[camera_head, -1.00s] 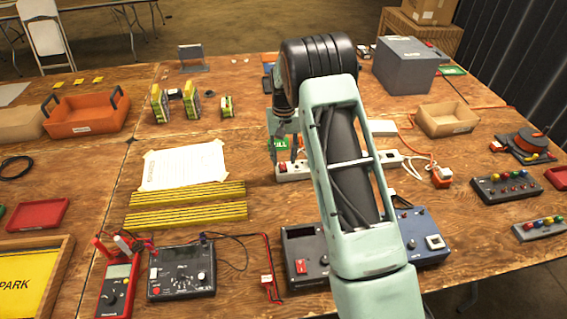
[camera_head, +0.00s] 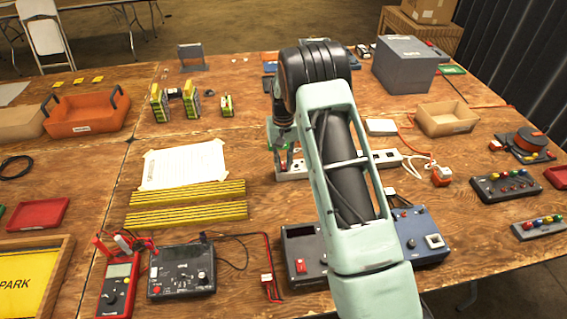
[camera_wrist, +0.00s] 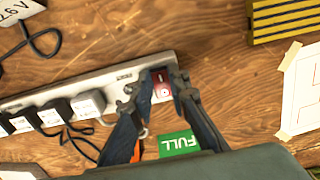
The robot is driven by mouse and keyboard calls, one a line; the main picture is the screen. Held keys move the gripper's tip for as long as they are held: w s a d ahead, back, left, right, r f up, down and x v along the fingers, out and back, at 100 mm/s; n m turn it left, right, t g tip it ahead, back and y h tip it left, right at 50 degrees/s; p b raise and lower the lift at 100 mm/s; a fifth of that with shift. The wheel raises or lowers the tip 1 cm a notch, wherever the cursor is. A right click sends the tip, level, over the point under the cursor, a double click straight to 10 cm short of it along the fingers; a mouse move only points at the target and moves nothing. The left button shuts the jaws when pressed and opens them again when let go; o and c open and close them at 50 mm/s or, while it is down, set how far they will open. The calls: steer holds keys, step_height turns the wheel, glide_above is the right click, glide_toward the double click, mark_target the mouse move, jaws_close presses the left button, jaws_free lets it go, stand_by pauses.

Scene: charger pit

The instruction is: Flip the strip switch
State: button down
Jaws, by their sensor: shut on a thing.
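The white power strip (camera_head: 385,158) lies on the wooden table, partly hidden behind my arm. In the wrist view, the strip (camera_wrist: 108,88) runs diagonally, with several dark plugs in its left part. Its red strip switch (camera_wrist: 161,84) is near the end of the strip, with one finger on either side. My gripper (camera_wrist: 163,80) is shut on the strip switch, with its fingertips down at the strip.
A green FULL card (camera_wrist: 179,143) lies beside the strip. A paper sheet (camera_head: 183,166) and yellow-black striped bars (camera_head: 187,204) lie to the left. Control boxes (camera_head: 420,238) stand in front, partly behind my arm. An orange plug and cord (camera_head: 441,176) lie to the right.

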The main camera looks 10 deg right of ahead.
mark_target(282, 162)
steer(key=shift+w, duration=0.1)
steer(key=shift+w+g, duration=0.2)
steer(key=shift+g, duration=0.4)
steer(key=shift+w+g, duration=0.15)
steer(key=shift+g, duration=0.35)
steer(key=shift+r+g+b, duration=0.15)
steer(key=shift+g+b, duration=0.15)
steer(key=shift+g, duration=0.1)
steer(key=c, duration=1.8)
jaws_free()
steer(key=shift+c, duration=0.2)
steer(key=shift+r, duration=0.1)
steer(key=shift+v, duration=3.65)
